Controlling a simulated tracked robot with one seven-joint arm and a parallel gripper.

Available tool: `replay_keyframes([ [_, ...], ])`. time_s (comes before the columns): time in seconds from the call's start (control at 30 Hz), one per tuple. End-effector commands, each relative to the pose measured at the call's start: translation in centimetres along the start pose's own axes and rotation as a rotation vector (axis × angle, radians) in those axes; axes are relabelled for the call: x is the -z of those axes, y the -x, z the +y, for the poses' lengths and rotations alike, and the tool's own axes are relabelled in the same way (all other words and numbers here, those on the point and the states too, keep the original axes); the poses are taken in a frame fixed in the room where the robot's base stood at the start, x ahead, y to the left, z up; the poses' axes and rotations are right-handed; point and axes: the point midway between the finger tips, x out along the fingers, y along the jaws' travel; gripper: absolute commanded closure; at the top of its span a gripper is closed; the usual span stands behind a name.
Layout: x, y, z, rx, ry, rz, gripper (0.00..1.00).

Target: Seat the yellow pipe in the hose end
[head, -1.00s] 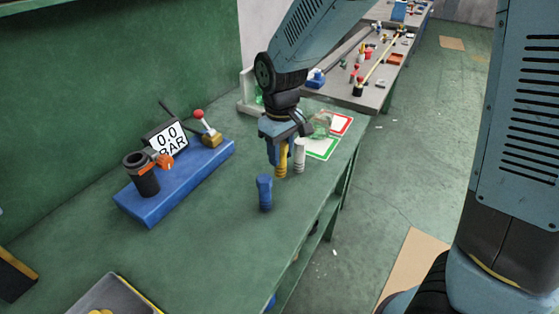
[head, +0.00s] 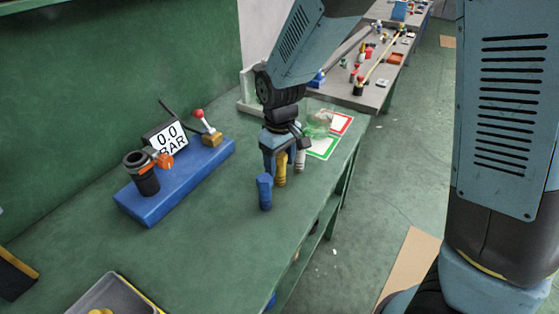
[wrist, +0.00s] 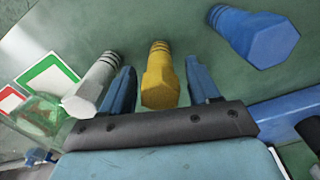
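The yellow pipe (head: 281,174) stands upright on the green bench between a blue pipe and a white pipe. My gripper (head: 280,160) is lowered over it from above. In the wrist view the yellow pipe (wrist: 160,82) is between the two blue fingers of my gripper (wrist: 160,66). A narrow gap shows on each side, so the fingers look open. The hose end (head: 147,181) is a black upright tube with an orange clamp (head: 163,161), on the left end of a blue base. It stands well to the left of my gripper.
The blue pipe (head: 265,192) and white pipe (head: 300,160) stand close on either side. The blue base (head: 185,190) carries a 0.0 BAR gauge (head: 168,138) and a red-knobbed valve (head: 210,136). A grey tray (head: 88,300) is at the front. Bench between base and pipes is clear.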

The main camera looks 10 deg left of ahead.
Motion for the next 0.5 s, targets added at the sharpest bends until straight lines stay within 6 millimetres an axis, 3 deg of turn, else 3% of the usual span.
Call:
replay_keyframes([
  [0.27, 0.0, 0.2, 0.0, 0.0, 0.0, 0.001, 0.39],
  [0.5, 0.1, 3.0, 0.1, 0.0, -0.001, 0.005, 0.39],
])
